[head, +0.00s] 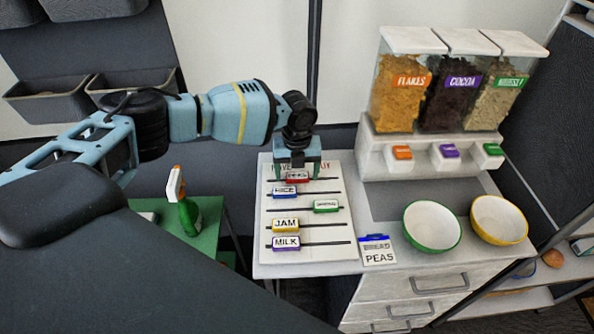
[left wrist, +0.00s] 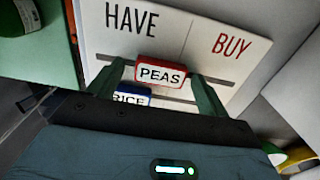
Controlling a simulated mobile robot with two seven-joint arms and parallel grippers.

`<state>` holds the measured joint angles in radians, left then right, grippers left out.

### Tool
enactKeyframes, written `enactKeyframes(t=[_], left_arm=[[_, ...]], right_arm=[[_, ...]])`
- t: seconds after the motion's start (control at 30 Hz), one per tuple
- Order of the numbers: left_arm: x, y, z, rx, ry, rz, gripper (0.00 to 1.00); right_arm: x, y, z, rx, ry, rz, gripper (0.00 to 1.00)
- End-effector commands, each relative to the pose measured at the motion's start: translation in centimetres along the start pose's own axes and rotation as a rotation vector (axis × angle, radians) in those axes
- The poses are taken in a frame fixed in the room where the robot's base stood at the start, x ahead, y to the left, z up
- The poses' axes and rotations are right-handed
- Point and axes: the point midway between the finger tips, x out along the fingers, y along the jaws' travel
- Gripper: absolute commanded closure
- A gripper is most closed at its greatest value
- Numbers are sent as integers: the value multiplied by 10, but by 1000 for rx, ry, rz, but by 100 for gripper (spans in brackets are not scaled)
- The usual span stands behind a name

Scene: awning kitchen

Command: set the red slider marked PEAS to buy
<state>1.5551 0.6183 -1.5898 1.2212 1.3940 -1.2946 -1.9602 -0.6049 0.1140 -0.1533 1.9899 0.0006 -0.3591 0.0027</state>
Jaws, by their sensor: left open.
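The red PEAS slider (left wrist: 161,73) sits on the top rail of the white board, between the HAVE side at left and the BUY side at right. It stands a little further right than the blue RICE slider (left wrist: 130,97) below it. My left gripper (head: 297,170) points down over the board's top row. In the left wrist view its open fingers stand on either side of the red slider, with small gaps visible. In the head view the gripper partly covers the red slider (head: 298,178) and the board heading. My right gripper is not in view.
Below are a green slider (head: 326,206) at right, and yellow JAM (head: 285,226) and purple MILK (head: 286,243) sliders at left. Green (head: 432,226) and yellow (head: 499,220) bowls stand right, below dispensers (head: 440,85).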

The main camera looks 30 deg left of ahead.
Motion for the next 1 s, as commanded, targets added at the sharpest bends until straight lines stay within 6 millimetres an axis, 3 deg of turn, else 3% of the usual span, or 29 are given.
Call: enactKeyframes(t=[0.23,0.63,1.0], left_arm=[[-10,0,1,-1,-2,-2,22],[-68,0,0,-1,-1,-1,22],[-78,0,0,0,0,0,22]], right_arm=[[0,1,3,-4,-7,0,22],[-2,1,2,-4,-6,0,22],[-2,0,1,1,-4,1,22]])
